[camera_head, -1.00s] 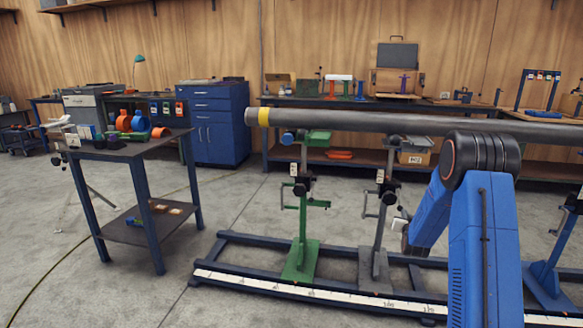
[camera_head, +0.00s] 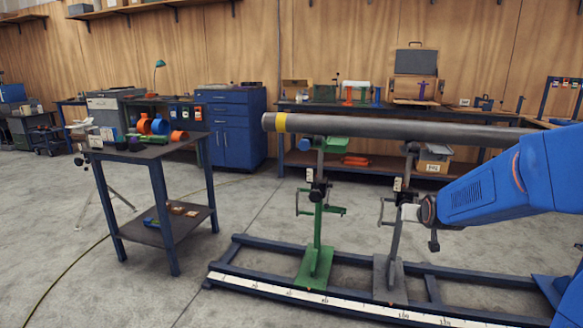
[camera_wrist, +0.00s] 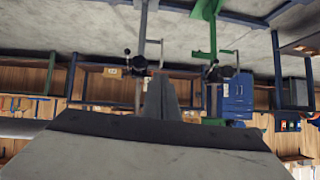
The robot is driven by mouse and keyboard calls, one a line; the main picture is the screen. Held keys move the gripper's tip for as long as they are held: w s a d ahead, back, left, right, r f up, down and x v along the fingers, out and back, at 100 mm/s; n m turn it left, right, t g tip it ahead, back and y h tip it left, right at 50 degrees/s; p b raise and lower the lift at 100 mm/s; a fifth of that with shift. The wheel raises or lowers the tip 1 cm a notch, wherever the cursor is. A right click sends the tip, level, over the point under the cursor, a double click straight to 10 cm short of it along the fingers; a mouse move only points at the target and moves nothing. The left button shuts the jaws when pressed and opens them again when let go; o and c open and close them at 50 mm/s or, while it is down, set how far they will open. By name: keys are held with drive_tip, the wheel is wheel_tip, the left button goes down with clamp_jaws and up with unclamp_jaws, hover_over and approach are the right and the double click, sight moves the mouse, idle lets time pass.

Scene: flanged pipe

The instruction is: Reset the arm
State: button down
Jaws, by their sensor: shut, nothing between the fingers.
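My gripper (camera_wrist: 160,98) shows in the wrist view as two grey fingers closed together, with nothing between them. In the head view my blue arm reaches in from the right edge. Its dark wrist end is low, beside the grey pipe stand (camera_head: 392,240) and below the pipe; the fingers are not clear there. The long grey pipe (camera_head: 390,129) with a yellow band near its left end lies across the green stand (camera_head: 318,225) and the grey stand. The wrist picture is upside down, with the green stand (camera_wrist: 212,40) at right.
The stands rise from a dark blue floor frame with a white scale strip (camera_head: 300,296). A small dark table (camera_head: 150,152) with orange and blue parts stands left. A workbench (camera_head: 300,105) and blue cabinet (camera_head: 232,130) stand behind. Open floor lies between table and frame.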

drive_tip(key=s+a+n+g, duration=0.1)
drive_tip(key=s+a+g, duration=0.1)
drive_tip(key=s, duration=1.2)
drive_tip(key=s+a+n+g+y, duration=0.1)
drive_tip(key=s+a, duration=0.4)
drive_tip(key=s, duration=0.9)
drive_tip(key=s+a+g, duration=0.3)
drive_tip(key=s, duration=1.1)
drive_tip(key=shift+a+f+n+y, duration=0.2)
drive_tip(key=shift+f+n+y, duration=0.1)
drive_tip(key=shift+n+y, duration=0.1)
